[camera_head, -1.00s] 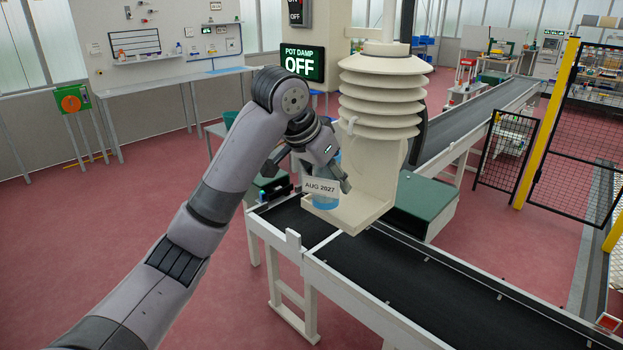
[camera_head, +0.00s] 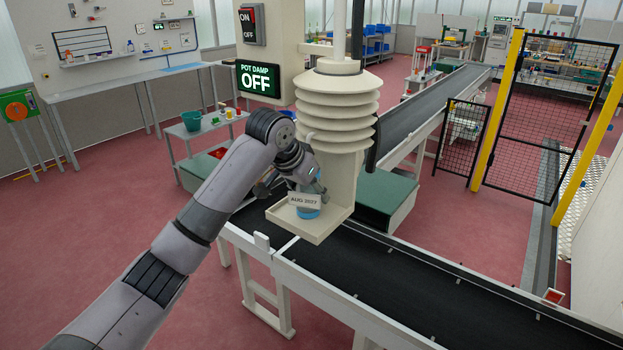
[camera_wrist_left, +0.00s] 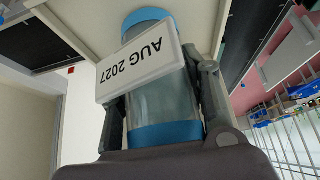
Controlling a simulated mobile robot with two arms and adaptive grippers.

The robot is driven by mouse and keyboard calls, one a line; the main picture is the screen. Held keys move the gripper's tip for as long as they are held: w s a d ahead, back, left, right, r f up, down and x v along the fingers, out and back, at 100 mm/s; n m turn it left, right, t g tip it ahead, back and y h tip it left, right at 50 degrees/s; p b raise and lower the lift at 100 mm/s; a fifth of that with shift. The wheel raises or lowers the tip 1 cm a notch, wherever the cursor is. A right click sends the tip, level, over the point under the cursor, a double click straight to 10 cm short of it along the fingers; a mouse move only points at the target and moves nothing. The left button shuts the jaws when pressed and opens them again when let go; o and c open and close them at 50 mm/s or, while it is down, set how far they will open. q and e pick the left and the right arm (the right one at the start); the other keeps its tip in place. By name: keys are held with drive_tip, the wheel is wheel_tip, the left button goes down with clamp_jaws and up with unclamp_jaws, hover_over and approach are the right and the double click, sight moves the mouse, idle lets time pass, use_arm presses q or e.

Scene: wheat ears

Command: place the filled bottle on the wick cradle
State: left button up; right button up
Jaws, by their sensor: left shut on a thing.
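My left gripper (camera_head: 296,188) is shut on the bottle (camera_head: 306,212), which has a blue lower end and a white tag reading AUG 2027. The bottle is over the cream wick cradle (camera_head: 316,236), a shallow tray with a low rim at the foot of a ribbed cream column. I cannot tell whether it touches the tray floor. In the left wrist view the bottle (camera_wrist_left: 165,105) shows a clear grey body with blue ends, between the two dark fingers. The tag covers part of it. My right gripper is not in view.
The ribbed column (camera_head: 338,105) rises right behind the tray. A black conveyor (camera_head: 430,290) runs below it, with a green box (camera_head: 385,195) beside. A sign (camera_head: 258,80) reads POT DAMP OFF. A trolley with a green pot (camera_head: 191,120) stands left.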

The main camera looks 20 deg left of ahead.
use_arm(q)
drive_tip(key=shift+f, duration=0.1)
drive_tip(key=o, duration=1.2)
drive_tip(key=shift+o, duration=0.6)
drive_tip(key=shift+s+r+b, duration=0.2)
drive_tip(key=shift+r+b, duration=0.15)
drive_tip(key=b+v, duration=0.4)
drive_tip(key=v, duration=0.7)
drive_tip(key=shift+r+b, duration=0.25)
drive_tip(key=shift+b, duration=0.1)
drive_tip(key=shift+s, duration=0.1)
